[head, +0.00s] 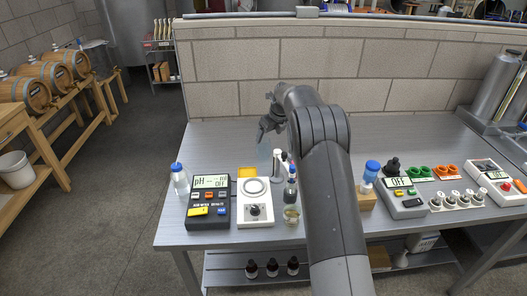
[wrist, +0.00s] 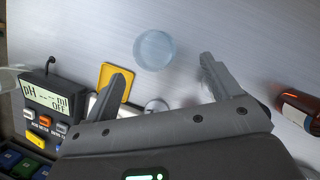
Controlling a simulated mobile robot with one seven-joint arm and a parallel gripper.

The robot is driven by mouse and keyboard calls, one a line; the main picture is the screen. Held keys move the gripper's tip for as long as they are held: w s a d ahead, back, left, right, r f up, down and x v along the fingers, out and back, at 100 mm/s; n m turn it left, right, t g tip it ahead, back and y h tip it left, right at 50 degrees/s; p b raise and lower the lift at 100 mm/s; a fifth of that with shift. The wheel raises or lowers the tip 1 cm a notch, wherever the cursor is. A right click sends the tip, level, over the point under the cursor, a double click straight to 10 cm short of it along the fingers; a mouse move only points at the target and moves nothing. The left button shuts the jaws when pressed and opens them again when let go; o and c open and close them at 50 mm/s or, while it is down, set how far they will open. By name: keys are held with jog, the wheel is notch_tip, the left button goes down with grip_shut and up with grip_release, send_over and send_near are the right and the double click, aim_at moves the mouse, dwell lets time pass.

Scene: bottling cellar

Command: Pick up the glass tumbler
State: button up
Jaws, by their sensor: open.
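The glass tumbler (wrist: 154,49) is a clear, pale-blue round shape in the wrist view, seen from above on the grey metal bench. It lies just beyond and between the fingertips of my gripper (wrist: 164,72), and no finger appears to touch it. In the head view the tumbler (head: 264,150) shows faintly as a bluish form below my gripper (head: 268,124), near the back of the bench. My gripper is open and empty, pointing down. My arm hides part of the bench to its right in the head view.
A yellow square (wrist: 113,80) lies left of the tumbler, close to the left finger. A pH meter (head: 209,200) and a white stirrer (head: 255,208) stand in front. A brown bottle (wrist: 299,110) lies right in the wrist view. A block wall (head: 230,88) runs behind the bench.

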aim_at(263, 147)
jog(key=x, duration=0.3)
jog(key=shift+f, duration=0.35)
jog(key=x, duration=0.5)
jog(key=shift+s+a+f, duration=0.15)
jog(key=shift+s+a, duration=0.05)
jog(key=shift+a, duration=0.05)
jog(key=c, duration=1.1)
